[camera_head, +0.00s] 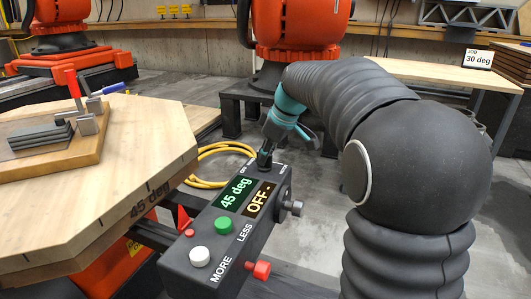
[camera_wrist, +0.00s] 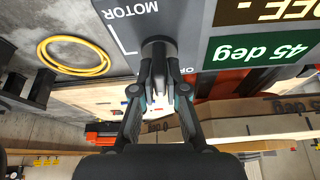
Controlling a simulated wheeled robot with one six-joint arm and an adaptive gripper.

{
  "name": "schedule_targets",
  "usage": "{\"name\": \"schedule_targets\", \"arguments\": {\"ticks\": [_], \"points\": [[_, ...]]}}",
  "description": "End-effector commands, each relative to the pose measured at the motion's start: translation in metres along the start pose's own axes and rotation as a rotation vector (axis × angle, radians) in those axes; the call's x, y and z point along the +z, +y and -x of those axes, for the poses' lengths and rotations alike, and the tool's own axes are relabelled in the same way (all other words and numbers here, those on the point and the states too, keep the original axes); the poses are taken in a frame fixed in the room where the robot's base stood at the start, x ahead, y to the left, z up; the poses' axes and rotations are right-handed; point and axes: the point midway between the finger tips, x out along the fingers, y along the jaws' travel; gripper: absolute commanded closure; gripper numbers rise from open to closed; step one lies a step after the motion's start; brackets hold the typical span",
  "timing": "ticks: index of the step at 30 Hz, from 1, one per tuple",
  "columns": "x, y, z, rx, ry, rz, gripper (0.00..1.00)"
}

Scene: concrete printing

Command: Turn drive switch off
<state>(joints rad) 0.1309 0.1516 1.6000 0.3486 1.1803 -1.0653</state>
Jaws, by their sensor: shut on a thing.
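A dark grey control box (camera_head: 228,233) stands beside the octagonal wooden table. Its green display (camera_head: 236,192) reads "45 deg" and its amber display (camera_head: 258,199) reads "OFF-". My gripper (camera_head: 265,158) comes down on the far end of the box. In the wrist view, my gripper (camera_wrist: 158,85) is shut on the dark drive switch (camera_wrist: 157,48), next to the lettering "MOTOR" and a partly hidden "OF". The fingers cover much of the switch, so its exact setting cannot be told.
The box also carries a white button (camera_head: 200,256), a green button (camera_head: 198,226) and a red side knob (camera_head: 262,270). The octagonal table (camera_head: 150,150) bears a clamp fixture (camera_head: 85,105). A yellow cable (camera_head: 210,165) lies behind. A sign (camera_head: 478,59) reads "JOB 30 deg".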

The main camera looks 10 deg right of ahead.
Motion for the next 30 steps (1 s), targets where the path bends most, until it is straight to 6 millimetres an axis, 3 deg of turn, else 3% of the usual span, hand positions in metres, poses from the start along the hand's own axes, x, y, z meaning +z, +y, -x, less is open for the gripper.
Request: {"name": "schedule_targets", "arguments": {"ticks": [18,30], "points": [[-0.0007,0.0005,0.0005,-0.21,-0.002,0.499,1.0],[-0.0003,0.0,-0.0004,-0.276,-0.002,0.658,1.0]]}}
